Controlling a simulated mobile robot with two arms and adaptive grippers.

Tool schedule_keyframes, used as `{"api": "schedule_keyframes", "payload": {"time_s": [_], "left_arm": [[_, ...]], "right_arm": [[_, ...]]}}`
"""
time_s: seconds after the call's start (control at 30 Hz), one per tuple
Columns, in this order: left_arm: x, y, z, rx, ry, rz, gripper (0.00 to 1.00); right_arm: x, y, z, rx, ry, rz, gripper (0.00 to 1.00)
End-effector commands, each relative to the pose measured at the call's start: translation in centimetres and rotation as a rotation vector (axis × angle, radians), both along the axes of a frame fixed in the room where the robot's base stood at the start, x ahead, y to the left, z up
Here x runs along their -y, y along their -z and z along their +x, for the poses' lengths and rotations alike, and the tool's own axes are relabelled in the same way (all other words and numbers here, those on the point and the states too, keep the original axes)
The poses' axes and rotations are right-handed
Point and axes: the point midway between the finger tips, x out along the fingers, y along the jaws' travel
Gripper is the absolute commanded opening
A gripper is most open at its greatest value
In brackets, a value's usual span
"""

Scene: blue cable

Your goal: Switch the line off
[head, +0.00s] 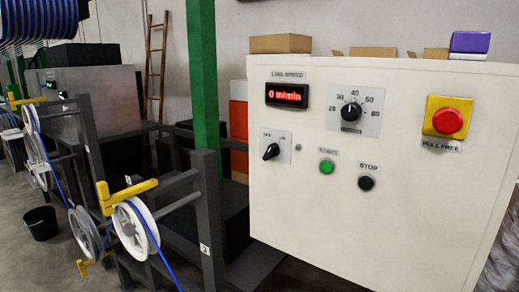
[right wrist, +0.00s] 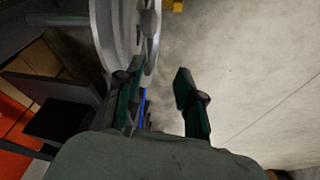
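The white control panel (head: 390,220) fills the right of the head view. Its red display (head: 287,95) under LINE SPEED reads 0 m/min. A black rotary switch (head: 271,151) sits at the panel's lower left, its pointer tilted. A black speed knob (head: 351,111) is on a grey dial. The green start button (head: 327,167) and the black stop button (head: 366,183) are below. A red mushroom button (head: 448,121) on a yellow plate is marked PULL FREE. My right gripper (right wrist: 158,92) is open and empty in the right wrist view, its left finger near a white wheel (right wrist: 122,35). My left gripper is not in view.
White pulleys (head: 136,228) carry blue cable on a dark frame with yellow guards at the left. A green post (head: 205,90) stands just left of the panel. Boxes (head: 280,43) and a purple block (head: 470,42) lie on top. A black bucket (head: 40,223) stands on the floor.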

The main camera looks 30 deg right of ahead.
Motion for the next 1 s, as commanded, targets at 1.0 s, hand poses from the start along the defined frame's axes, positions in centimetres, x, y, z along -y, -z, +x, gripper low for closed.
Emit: {"api": "schedule_keyframes", "payload": {"time_s": [1.0], "left_arm": [[0.0,-0.4,-0.2,-0.003,0.0,0.001,0.0]], "right_arm": [[3.2,-46.6,25.8,1.383,1.306,-0.22,0.38]]}}
